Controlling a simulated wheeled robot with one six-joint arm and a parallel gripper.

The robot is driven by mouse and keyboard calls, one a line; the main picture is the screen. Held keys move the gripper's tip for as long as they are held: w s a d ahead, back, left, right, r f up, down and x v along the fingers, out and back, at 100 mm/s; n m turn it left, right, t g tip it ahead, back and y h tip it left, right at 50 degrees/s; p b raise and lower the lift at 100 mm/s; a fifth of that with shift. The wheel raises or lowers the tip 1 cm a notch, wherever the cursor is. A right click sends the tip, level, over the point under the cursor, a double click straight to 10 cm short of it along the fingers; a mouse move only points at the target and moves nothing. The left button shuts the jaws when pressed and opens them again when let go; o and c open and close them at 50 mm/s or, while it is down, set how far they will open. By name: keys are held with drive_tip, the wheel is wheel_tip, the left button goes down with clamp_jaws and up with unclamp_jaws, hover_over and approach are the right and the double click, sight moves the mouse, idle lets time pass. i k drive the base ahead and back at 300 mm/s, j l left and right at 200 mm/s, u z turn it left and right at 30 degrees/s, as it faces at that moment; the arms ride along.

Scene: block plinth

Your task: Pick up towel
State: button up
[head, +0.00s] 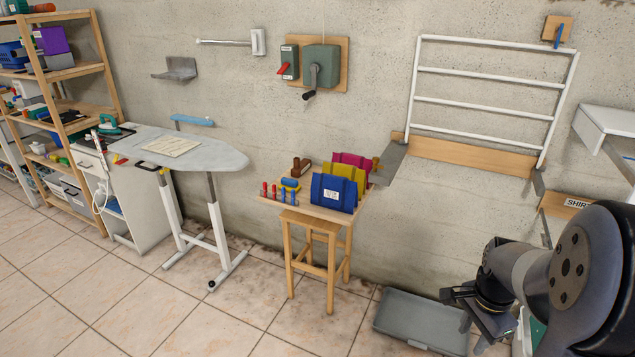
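I cannot make out a thing that is clearly a towel. My gripper (474,334) is at the lower right, well away from the stand, pointing down. Its fingers look apart, with nothing seen between them.
A grey tray (420,323) lies on the floor beside my gripper. A white drying rack (492,78) is on the wall. Shelves (68,70) and a white cabinet (135,205) stand at left. The tiled floor in front is clear.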

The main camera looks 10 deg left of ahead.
sight(337, 193)
drive_tip(key=i+j+u, duration=0.4)
drive_tip(key=i, duration=0.25)
drive_tip(key=i+j+u, duration=0.1)
drive_tip(key=i+u, duration=0.25)
drive_tip(key=i, duration=0.3)
drive_tip(key=i+u, duration=0.4)
drive_tip(key=i, duration=0.25)
drive_tip(key=i+j+z, duration=0.1)
drive_tip(key=i+z, duration=0.25)
drive_tip(key=i+j+z, duration=0.2)
drive_tip(key=z, duration=0.15)
drive_tip(key=i+j+z, duration=0.4)
drive_tip(key=z, duration=0.4)
drive_tip(key=i+j+z, duration=0.2)
drive_tip(key=z, duration=0.3)
drive_tip(key=i+j+z, duration=0.25)
drive_tip(key=z, duration=0.2)
